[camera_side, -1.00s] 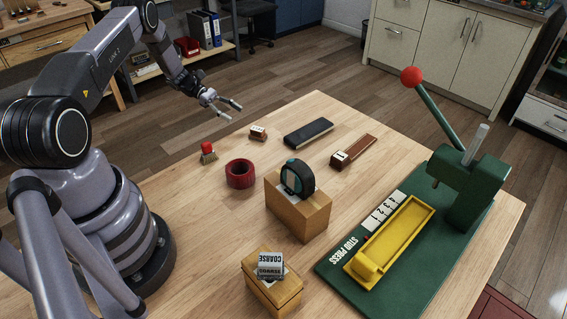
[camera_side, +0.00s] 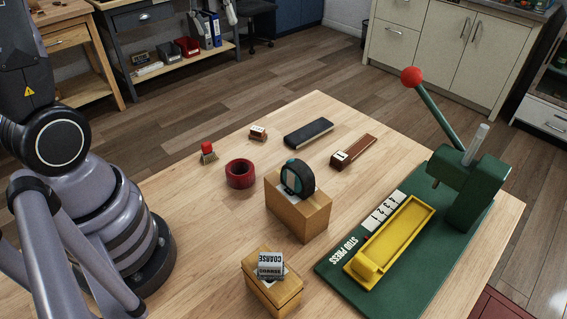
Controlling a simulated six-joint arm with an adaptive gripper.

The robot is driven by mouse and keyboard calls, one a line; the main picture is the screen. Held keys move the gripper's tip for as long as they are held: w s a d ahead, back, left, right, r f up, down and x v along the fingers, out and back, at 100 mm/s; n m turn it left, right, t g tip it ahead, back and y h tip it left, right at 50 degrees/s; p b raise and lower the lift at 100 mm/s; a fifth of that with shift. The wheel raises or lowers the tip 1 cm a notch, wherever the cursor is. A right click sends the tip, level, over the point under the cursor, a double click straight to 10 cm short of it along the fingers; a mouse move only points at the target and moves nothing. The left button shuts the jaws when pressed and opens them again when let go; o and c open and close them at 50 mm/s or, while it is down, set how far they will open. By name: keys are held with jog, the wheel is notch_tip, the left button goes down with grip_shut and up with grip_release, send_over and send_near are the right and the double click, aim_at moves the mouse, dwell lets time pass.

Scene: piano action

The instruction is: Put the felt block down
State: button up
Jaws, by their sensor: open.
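My gripper is out of the side view now; only my arm's lower links show at the left. No thing in view is labelled as the felt block, and I cannot tell for sure which it is. A long dark block (camera_side: 308,133) lies flat on the wooden table (camera_side: 205,220) near its far edge. A small brown block with a white top (camera_side: 258,133) sits to its left. A long brown block with a white label (camera_side: 354,150) lies to its right. All three rest on the table with nothing holding them.
A dark round gauge (camera_side: 300,178) sits on a wooden block. A "COARSE" block (camera_side: 271,265) rests on a wooden box. The green press (camera_side: 470,190) with its yellow tray (camera_side: 398,238) fills the right.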

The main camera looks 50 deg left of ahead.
jog(key=s+d+r+m+t+y, duration=0.1)
jog(key=s+m, duration=0.3)
jog(key=s, duration=0.4)
jog(key=s+d+r+m+t+y, duration=0.2)
jog(key=s+d+m+t, duration=0.1)
jog(key=s, duration=0.5)
jog(key=shift+s+m+t+y, duration=0.3)
jog(key=shift+m+y, duration=0.1)
jog(key=shift+m, duration=0.1)
